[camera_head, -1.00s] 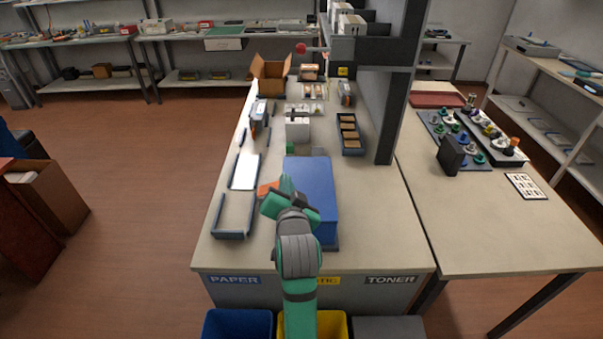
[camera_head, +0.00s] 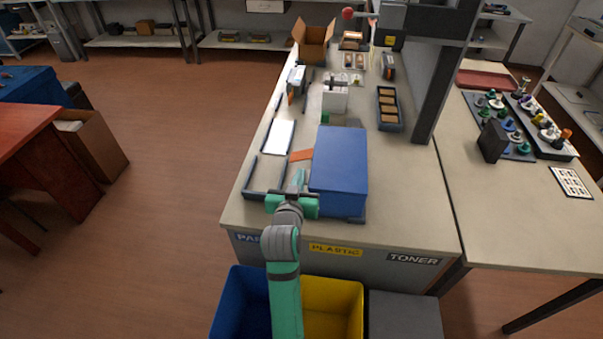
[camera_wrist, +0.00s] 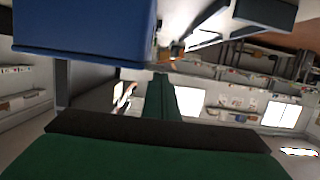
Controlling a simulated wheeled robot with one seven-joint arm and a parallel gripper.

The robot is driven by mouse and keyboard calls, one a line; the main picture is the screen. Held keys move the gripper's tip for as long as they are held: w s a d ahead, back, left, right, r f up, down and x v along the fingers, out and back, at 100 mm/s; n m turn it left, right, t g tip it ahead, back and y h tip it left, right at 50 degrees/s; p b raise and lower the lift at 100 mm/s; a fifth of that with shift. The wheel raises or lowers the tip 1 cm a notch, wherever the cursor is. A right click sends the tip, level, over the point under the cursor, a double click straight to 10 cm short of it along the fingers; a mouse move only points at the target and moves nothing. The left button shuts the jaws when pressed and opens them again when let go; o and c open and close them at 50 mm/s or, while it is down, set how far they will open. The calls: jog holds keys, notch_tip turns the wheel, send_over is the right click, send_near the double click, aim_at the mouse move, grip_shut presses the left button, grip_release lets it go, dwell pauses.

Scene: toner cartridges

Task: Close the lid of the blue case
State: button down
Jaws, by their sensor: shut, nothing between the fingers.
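The blue case (camera_head: 340,160) stands on the workbench with a broad, flat blue top and a blue front face. No raised lid shows, and I see no gap between lid and body. My gripper (camera_head: 298,178) is shut and empty, just off the case's left side near its front corner. I cannot tell whether it touches the case. In the wrist view the blue case (camera_wrist: 85,28) fills the upper left, above my green gripper parts (camera_wrist: 160,100).
An orange piece (camera_head: 301,155) lies at the case's left side. A dark frame (camera_head: 250,180) and a white sheet (camera_head: 279,137) lie further left. Blue and yellow bins (camera_head: 345,300) stand below the front edge.

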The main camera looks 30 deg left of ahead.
jog(key=shift+d+f, duration=0.1)
jog(key=shift+f, duration=0.2)
jog(key=shift+s+f, duration=0.1)
jog(key=shift+s, duration=0.1)
notch_tip(320, 180, up, 5)
jog(key=shift+w+f, duration=0.1)
jog(key=shift+f, duration=0.05)
jog(key=v, duration=1)
